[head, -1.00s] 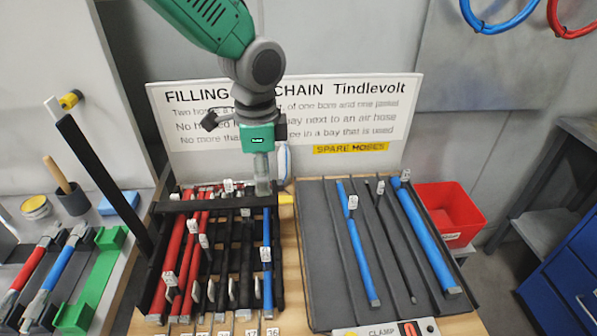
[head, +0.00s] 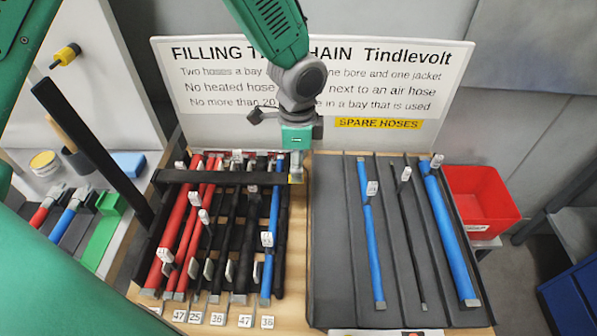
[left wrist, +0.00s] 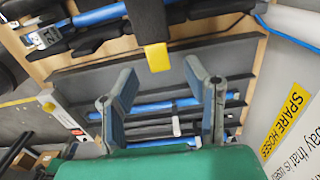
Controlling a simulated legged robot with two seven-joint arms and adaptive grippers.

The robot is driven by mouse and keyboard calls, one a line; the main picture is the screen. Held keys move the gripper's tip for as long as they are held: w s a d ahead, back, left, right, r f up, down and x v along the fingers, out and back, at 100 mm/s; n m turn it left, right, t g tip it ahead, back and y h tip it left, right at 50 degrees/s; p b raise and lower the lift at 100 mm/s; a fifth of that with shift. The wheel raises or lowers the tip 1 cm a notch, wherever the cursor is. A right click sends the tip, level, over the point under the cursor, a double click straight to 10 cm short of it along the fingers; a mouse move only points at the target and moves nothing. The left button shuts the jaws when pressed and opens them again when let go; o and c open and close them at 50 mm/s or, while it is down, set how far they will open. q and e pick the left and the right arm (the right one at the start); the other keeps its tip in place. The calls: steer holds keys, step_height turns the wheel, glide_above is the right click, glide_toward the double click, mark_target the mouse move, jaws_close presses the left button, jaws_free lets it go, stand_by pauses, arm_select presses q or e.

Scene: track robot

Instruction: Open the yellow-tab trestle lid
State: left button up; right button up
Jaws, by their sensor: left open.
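The black lid bar (head: 220,177) lies across the far end of the trestle (head: 148,285), over the red, black and blue hoses. Its yellow tab (left wrist: 158,57) shows plainly in the left wrist view, at the end of the black bar; in the head view the gripper mostly hides it. My left gripper (head: 296,168) points down at the bar's right end. In the left wrist view the left gripper (left wrist: 162,85) is open, its two fingers spread on either side of the tab's line, with nothing held. My right gripper is not in view.
A grey spare-hose tray (head: 335,250) with blue and black hoses lies right of the trestle. A red bin (head: 482,198) stands beyond it. A white sign (head: 400,75) stands behind. A tall black bar (head: 90,150) leans up at the trestle's left.

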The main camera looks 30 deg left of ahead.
arm_select(q)
steer(key=shift+s+f, duration=0.2)
steer(key=shift+f, duration=0.85)
steer(key=shift+w+a+f, duration=0.15)
steer(key=shift+f, duration=0.3)
steer(key=shift+c, duration=0.4)
